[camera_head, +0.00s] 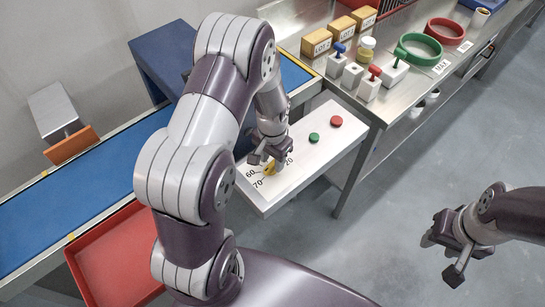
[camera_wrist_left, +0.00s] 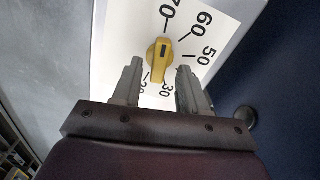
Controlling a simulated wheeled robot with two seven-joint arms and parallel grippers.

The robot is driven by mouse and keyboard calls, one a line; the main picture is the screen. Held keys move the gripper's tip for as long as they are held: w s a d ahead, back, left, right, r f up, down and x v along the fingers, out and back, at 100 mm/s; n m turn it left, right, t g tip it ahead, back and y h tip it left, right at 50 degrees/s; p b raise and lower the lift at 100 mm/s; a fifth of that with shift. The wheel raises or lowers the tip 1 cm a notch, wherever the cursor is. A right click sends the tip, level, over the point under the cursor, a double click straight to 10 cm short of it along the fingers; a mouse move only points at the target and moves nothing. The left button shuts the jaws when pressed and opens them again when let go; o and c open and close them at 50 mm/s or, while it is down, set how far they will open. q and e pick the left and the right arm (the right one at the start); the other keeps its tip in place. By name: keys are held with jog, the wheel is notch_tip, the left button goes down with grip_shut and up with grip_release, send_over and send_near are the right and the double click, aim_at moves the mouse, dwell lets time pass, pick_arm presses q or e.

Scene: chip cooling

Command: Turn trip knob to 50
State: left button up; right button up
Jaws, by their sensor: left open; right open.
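The yellow trip knob (camera_wrist_left: 157,66) sits on a white panel with a printed dial. In the left wrist view 70, 60, 50, 30 and 20 can be read around it. A short dark mark on the knob lies near its upper end; which number it points to is unclear. My left gripper (camera_wrist_left: 159,68) is open, with a finger on each side of the knob in the picture and a visible gap to both. In the head view the left gripper (camera_head: 268,158) partly covers the knob (camera_head: 269,168). My right gripper (camera_head: 450,256) is open and empty over the floor.
A green button (camera_head: 314,137) and a red button (camera_head: 336,121) are on the same white panel (camera_head: 322,159). A blue conveyor (camera_head: 75,205) and a red tray (camera_head: 118,258) lie left. Floor at right is clear.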

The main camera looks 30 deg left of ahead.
pick_arm(q)
jog(key=shift+w+d+f, duration=0.2)
jog(key=shift+w+f, duration=0.15)
jog(key=shift+s+a, duration=0.1)
jog(key=shift+s, duration=0.05)
grip_shut()
pick_arm(e)
jog(key=shift+w+d+f, duration=0.1)
jog(key=shift+w+d, duration=0.05)
jog(key=shift+w, duration=0.1)
pick_arm(q)
jog(key=shift+r+m, duration=0.1)
jog(key=shift+m, duration=0.2)
jog(key=shift+m+p, duration=0.4)
jog(key=shift+m, duration=0.7)
jog(key=m, duration=0.2)
jog(key=m+p, duration=0.1)
jog(key=m, duration=0.1)
jog(key=shift+s+d+m, duration=0.15)
jog(key=shift+d+m, duration=0.15)
jog(key=shift+d, duration=0.05)
jog(key=m, duration=0.4)
jog(key=shift+s+d+p, duration=0.1)
jog(key=shift+s+p, duration=0.1)
jog(key=shift+p, duration=0.1)
jog(key=shift+s+m+p, duration=0.15)
jog(key=shift+m+p, duration=0.15)
jog(key=shift+m, duration=1.8)
pick_arm(e)
jog(key=shift+r, duration=1.5)
